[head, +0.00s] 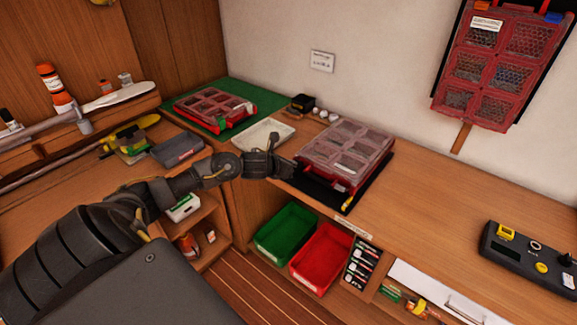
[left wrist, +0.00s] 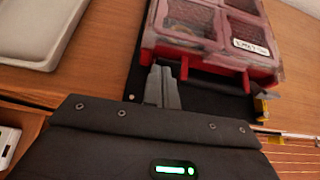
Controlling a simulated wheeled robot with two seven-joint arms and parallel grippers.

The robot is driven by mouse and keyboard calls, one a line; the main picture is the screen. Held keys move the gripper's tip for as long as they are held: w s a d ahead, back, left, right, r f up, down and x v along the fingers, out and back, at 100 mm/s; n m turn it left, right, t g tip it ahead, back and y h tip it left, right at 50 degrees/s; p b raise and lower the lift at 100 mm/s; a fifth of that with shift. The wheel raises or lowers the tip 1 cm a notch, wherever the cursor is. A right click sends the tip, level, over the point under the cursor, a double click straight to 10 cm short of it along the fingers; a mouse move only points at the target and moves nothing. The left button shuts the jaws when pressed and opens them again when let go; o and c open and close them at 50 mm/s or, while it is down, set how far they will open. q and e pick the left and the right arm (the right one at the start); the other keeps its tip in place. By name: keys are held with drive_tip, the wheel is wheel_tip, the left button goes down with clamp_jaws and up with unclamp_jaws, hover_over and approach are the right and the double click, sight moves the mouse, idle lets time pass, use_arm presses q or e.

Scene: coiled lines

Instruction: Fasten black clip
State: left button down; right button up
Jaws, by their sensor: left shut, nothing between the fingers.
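A red organizer case (head: 345,155) with a clear lid lies on a black mat (head: 322,197) on the counter; it also shows at the top of the left wrist view (left wrist: 210,62). My left gripper (head: 291,171) is at the case's near left corner. In the left wrist view its grey fingers (left wrist: 163,86) are together and empty, pointing at the case's front edge beside a red upright tab (left wrist: 185,66). I cannot make out a black clip clearly; the fingers hide part of that edge. My right gripper is not in view.
A pale tray (head: 264,135) lies left of the case, and another red case (head: 215,108) lies on a green mat behind. A third red case (head: 500,50) hangs on the wall. Green (head: 286,232) and red (head: 322,258) bins sit below. The counter to the right is mostly clear.

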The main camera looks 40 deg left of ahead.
use_arm(q)
drive_tip(key=shift+w+r+p, duration=0.4)
drive_tip(key=shift+w+r, duration=0.3)
drive_tip(key=shift+w+a+r+g, duration=0.1)
drive_tip(key=shift+w+r+g, duration=0.25)
drive_tip(key=shift+r, duration=0.15)
drive_tip(key=shift+w+r+g, duration=0.1)
drive_tip(key=shift+w+g, duration=0.1)
drive_tip(key=shift+g, duration=0.15)
drive_tip(key=shift+w+f, duration=0.3)
drive_tip(key=shift+f, duration=0.05)
drive_tip(key=shift+s+r, duration=0.1)
drive_tip(key=shift+r, duration=0.05)
drive_tip(key=shift+r+p, duration=0.75)
